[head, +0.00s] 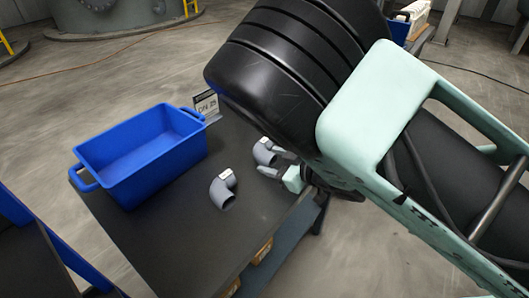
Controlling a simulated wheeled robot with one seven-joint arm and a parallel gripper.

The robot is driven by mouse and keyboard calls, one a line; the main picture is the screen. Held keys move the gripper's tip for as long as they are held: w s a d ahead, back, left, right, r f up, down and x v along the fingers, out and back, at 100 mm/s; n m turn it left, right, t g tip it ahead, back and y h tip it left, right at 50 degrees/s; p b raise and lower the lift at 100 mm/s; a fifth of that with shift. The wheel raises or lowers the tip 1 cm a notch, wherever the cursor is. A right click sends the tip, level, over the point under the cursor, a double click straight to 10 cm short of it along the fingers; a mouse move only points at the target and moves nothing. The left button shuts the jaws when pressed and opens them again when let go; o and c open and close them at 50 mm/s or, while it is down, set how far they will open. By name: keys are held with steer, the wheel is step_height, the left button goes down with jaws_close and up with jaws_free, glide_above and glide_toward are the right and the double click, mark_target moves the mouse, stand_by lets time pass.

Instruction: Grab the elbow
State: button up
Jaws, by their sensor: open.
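A grey elbow (264,152) with a white label lies on the dark tabletop, right at the tips of my gripper (269,162). My gripper's jaws are apart, one finger close to the elbow's right side and the other just below it; I cannot tell whether they touch it. A second grey elbow (223,190), also with a white patch, lies nearer the front of the table, left of my gripper and apart from it. My arm covers the tabletop to the right of the first elbow.
A blue bin (140,155), seemingly empty, stands on the table (165,235) at left. A small sign reading "DN 25" (206,104) stands at the back edge beside the bin. Bare tabletop lies in front of the bin. A blue-framed dark surface (35,255) is at lower left.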

steer(key=c, duration=0.8)
steer(key=shift+r, duration=0.1)
